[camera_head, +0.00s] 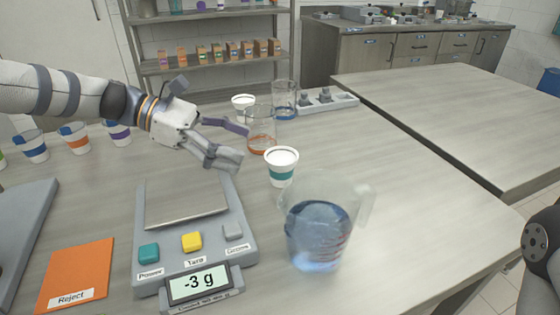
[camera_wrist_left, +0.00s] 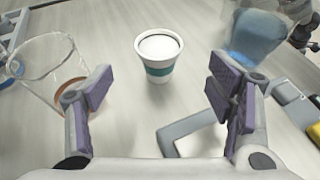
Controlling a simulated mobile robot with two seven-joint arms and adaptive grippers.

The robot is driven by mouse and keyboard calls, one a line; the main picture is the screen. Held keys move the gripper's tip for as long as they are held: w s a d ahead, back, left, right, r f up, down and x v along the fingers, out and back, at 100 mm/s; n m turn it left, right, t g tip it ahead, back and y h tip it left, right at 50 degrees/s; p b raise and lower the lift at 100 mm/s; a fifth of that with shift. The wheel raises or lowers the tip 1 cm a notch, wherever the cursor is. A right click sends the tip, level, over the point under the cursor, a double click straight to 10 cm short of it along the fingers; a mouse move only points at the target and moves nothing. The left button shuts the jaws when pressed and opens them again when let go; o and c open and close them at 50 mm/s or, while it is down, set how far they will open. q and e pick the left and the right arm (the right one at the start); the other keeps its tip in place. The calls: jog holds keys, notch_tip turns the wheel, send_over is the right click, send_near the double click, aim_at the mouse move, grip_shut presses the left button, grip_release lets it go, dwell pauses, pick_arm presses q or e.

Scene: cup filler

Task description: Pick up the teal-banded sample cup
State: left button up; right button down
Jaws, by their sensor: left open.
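The teal-banded sample cup (camera_head: 281,174) is white with a teal stripe and stands upright on the table, right of the scale and behind the pitcher. It also shows in the left wrist view (camera_wrist_left: 160,72), ahead of and between the fingers. My left gripper (camera_head: 234,143) is open and empty, to the left of the cup and apart from it. Its two purple-padded fingers show in the left wrist view (camera_wrist_left: 160,104). My right gripper does not show.
A pitcher of blue liquid (camera_head: 318,235) stands close in front of the cup. A beaker with orange liquid (camera_head: 261,142) stands behind it. The scale (camera_head: 141,235) reads -3 g. An orange Reject mat (camera_head: 78,268) lies left. The table's right side is clear.

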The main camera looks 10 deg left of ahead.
aim_at(277, 155)
pick_arm(q)
jog(key=x, duration=0.7)
jog(key=shift+w+d+r, duration=0.1)
jog(key=shift+r, duration=0.15)
jog(key=c, duration=1.3)
